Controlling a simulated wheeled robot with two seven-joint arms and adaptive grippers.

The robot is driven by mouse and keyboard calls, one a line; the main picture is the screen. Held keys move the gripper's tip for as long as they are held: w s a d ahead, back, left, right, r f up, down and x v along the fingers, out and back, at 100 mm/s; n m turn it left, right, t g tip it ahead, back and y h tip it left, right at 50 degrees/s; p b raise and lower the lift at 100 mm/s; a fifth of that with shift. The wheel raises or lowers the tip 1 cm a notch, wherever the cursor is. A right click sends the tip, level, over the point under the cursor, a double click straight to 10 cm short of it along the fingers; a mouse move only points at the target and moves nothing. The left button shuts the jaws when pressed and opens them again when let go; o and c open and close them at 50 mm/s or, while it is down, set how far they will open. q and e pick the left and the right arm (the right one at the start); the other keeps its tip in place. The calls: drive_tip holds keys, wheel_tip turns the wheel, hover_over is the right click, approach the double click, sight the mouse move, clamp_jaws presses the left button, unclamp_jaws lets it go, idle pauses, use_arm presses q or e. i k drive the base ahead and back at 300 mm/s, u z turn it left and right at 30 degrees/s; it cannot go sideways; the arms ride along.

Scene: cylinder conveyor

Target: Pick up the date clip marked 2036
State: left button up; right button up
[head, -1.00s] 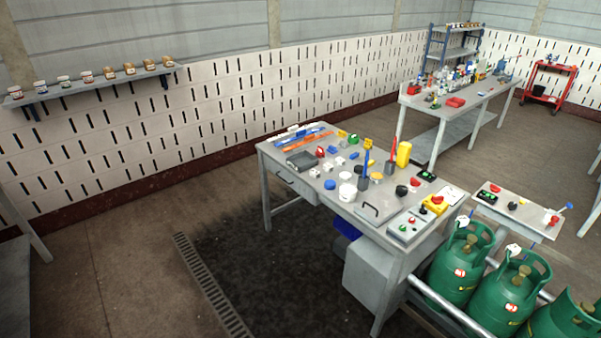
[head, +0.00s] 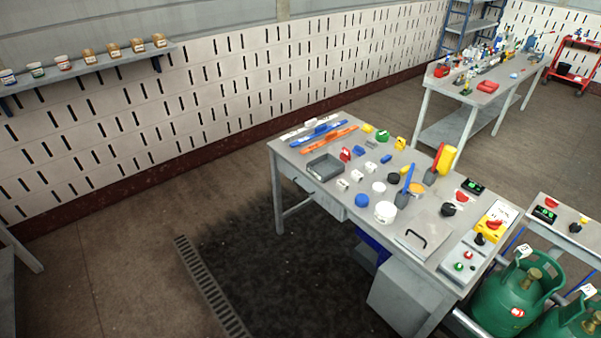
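No date clip can be read as 2036 from here; any markings on the small parts are too small to make out. Several small parts lie on the grey workbench (head: 300,157), among them white blocks (head: 356,175), blue blocks (head: 386,158), a red piece (head: 345,154), a green piece (head: 382,136) and a yellow piece (head: 400,143). I cannot tell which of them, if any, are date clips. Neither of my grippers nor my arms is in view.
A grey tray (head: 325,168) sits at the bench's left. Green gas cylinders (head: 506,300) stand at lower right beside a small side table (head: 560,212). A second bench (head: 455,90) is farther back. A floor grate (head: 212,290) runs through open floor at left.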

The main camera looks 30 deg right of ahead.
sight(341, 184)
drive_tip(key=z, duration=0.1)
drive_tip(key=i, duration=1)
drive_tip(key=z, duration=0.9)
drive_tip(key=i, duration=0.75)
drive_tip(key=z, duration=0.6)
